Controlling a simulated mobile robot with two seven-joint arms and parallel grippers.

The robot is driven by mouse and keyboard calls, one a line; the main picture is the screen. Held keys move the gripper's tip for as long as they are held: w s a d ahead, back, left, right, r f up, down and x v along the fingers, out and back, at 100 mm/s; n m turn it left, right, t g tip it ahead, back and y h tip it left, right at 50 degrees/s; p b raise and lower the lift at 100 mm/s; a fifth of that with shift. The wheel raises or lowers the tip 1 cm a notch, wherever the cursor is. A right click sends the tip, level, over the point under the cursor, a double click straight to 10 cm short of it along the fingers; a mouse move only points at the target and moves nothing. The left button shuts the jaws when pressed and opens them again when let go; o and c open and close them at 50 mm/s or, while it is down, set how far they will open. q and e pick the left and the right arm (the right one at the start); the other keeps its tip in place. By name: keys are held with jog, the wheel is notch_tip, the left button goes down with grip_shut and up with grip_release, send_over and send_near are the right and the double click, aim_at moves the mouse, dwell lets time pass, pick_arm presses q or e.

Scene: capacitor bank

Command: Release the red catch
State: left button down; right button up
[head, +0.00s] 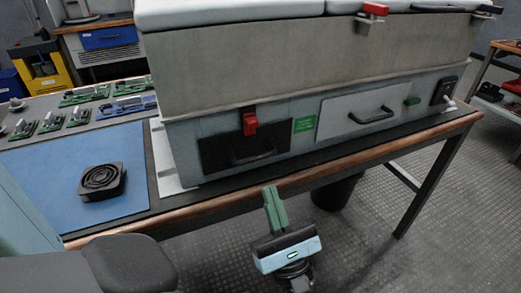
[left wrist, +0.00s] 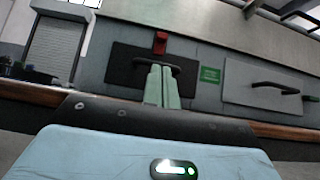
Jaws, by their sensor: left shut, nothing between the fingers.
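A red catch (head: 249,124) sits at the top edge of a black panel (head: 218,155) with a dark handle, low on the front of a large grey cabinet. It also shows in the left wrist view (left wrist: 160,42), just above the fingertips in the picture. A second red piece (head: 375,9) is on the lid's front edge. My left gripper (head: 272,192) has green fingers, shut and empty, in front of and below the black panel. In the left wrist view its fingers (left wrist: 161,72) overlap the dark handle (left wrist: 140,63); I cannot tell whether they touch it. My right gripper is not in view.
The cabinet stands on a wood-edged bench (head: 330,164). A white panel (head: 355,112) with a handle is right of a green label (head: 304,124). A black fan (head: 102,181) lies on a blue mat (head: 40,165) at left.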

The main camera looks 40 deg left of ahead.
aim_at(256, 156)
pick_arm(q)
jog(key=shift+r, duration=0.1)
jog(key=p+x, duration=0.1)
jog(key=x, duration=0.8)
jog(key=shift+a+r, duration=0.1)
jog(key=shift+w+a+r, duration=0.1)
jog(key=shift+a+r, duration=0.1)
jog(key=shift+r+p, duration=0.1)
jog(key=shift+p, duration=0.2)
